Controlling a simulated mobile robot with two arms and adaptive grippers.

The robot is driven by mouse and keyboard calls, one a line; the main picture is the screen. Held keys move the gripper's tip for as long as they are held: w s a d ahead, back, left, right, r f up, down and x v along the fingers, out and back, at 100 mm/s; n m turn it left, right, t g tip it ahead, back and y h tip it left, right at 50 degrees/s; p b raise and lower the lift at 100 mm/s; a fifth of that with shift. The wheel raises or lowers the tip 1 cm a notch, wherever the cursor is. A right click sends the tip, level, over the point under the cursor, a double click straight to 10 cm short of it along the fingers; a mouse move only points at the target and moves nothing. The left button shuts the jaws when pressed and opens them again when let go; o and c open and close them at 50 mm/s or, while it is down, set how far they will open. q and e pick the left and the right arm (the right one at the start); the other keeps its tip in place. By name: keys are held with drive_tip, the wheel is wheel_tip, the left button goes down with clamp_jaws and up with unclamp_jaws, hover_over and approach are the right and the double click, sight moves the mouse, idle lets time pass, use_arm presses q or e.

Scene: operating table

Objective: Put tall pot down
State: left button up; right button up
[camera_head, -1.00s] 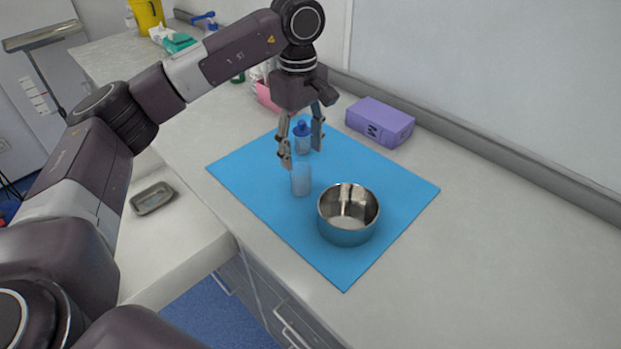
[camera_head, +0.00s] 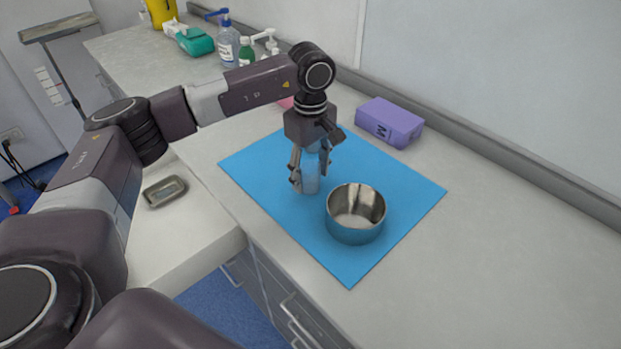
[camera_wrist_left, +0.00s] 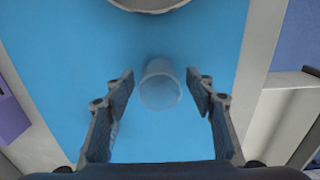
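A tall, translucent, whitish pot (camera_head: 309,183) stands upright on the blue mat (camera_head: 252,168). My left gripper (camera_head: 311,180) points down over it, with one finger on each side. In the left wrist view the pot (camera_wrist_left: 160,88) sits between the two open fingers of the gripper (camera_wrist_left: 160,76), with a gap visible on both sides. A wide steel pot (camera_head: 355,228) stands on the mat just right of the gripper, and its rim shows at the top of the left wrist view (camera_wrist_left: 150,8). My right gripper is not in view.
A purple box (camera_head: 389,122) stands behind the mat by the wall. Bottles (camera_head: 229,45) and a teal packet (camera_head: 194,42) stand at the far left end of the counter. A small metal tray (camera_head: 165,191) lies at the left. The right side of the counter is clear.

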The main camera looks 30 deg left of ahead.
use_arm(q)
drive_tip(key=c, duration=1)
drive_tip(key=shift+c, duration=0.9)
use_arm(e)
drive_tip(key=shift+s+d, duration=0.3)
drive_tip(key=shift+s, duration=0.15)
use_arm(q)
drive_tip(key=shift+r, duration=0.1)
wheel_tip(320, 180, up, 20)
drive_tip(key=b, duration=0.1)
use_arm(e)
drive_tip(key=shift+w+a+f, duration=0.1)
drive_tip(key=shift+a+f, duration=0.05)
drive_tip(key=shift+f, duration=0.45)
